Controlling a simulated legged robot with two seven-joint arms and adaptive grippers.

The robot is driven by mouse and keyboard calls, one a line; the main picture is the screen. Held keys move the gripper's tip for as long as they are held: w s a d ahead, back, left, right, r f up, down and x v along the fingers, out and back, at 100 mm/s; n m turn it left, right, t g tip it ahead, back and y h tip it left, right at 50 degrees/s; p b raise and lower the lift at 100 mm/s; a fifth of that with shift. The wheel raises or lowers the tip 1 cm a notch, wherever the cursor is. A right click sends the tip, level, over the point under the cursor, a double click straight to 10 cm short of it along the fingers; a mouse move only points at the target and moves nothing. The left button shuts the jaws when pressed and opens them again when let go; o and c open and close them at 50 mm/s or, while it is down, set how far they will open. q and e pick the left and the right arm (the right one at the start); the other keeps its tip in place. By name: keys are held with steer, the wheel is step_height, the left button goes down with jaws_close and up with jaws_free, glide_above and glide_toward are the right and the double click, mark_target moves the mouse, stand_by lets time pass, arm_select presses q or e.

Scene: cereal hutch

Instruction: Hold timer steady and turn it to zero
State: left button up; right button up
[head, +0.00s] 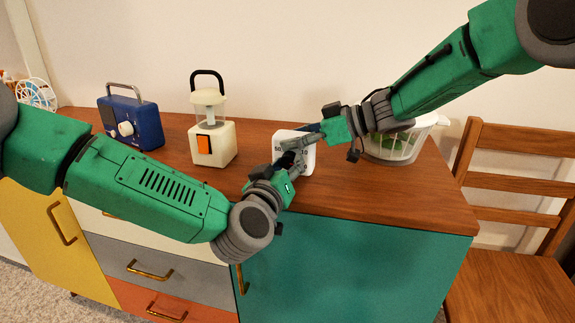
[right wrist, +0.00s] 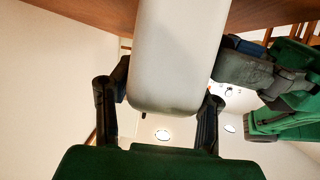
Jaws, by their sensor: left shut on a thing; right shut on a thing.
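The timer (head: 309,160) is a white, rounded box with dark numbers on its face. It stands upright near the front edge of the wooden cabinet top. My right gripper (head: 311,134) reaches it from the upper right and is shut on its body. In the right wrist view the pale timer body (right wrist: 168,55) sits between the two dark fingers of my right gripper (right wrist: 160,98). My left gripper (head: 289,160) is at the front of the timer, shut on its dial. The dial itself and much of the face are hidden behind the fingers.
A cream lantern (head: 213,143) with an orange panel and a blue radio (head: 131,120) stand to the left. A wooden chair (head: 512,285) stands at the right. The cabinet top (head: 390,198) is clear at front right.

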arm_select(q)
steer(key=shift+f+n, duration=0.1)
steer(key=shift+n, duration=0.7)
steer(key=shift+a, duration=0.1)
steer(key=o, duration=1.1)
steer(key=shift+o, duration=0.2)
steer(key=v, duration=1.2)
